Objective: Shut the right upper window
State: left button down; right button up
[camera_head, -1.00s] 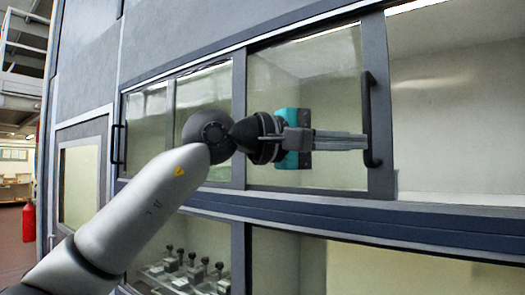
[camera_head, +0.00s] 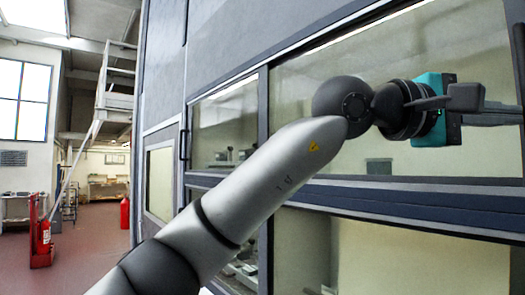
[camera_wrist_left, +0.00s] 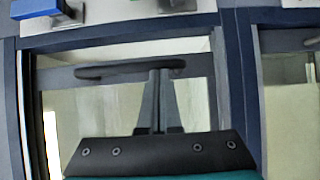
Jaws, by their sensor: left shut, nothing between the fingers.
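The right upper window (camera_head: 345,135) is a large sliding glass pane, running off the right edge of the head view. Its dark bar handle (camera_head: 518,55) is cut off at that edge. In the wrist view the handle (camera_wrist_left: 125,69) lies across the pane's frame, and a pale narrow gap (camera_wrist_left: 135,48) shows between that frame and the dark blue surround. My left gripper (camera_head: 492,118) is shut and empty. Its fingers (camera_wrist_left: 158,85) reach up to the handle's side in the wrist view; whether they touch it I cannot tell. My right gripper is not in view.
The left upper window (camera_head: 222,125) has its own handle (camera_head: 183,140). A lower window (camera_head: 385,250) sits below a dark blue rail (camera_head: 420,198). Red extinguishers (camera_head: 125,213) and open floor are at the far left. A blue item (camera_wrist_left: 38,9) lies beyond the surround.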

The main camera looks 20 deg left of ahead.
pick_arm(q)
jog(key=shift+s+d+b, duration=0.25)
jog(key=shift+s+d, duration=0.3)
jog(key=shift+d, duration=0.2)
jog(key=shift+s+d+b, duration=0.25)
jog(key=shift+s+d, duration=0.25)
jog(key=shift+d, duration=0.2)
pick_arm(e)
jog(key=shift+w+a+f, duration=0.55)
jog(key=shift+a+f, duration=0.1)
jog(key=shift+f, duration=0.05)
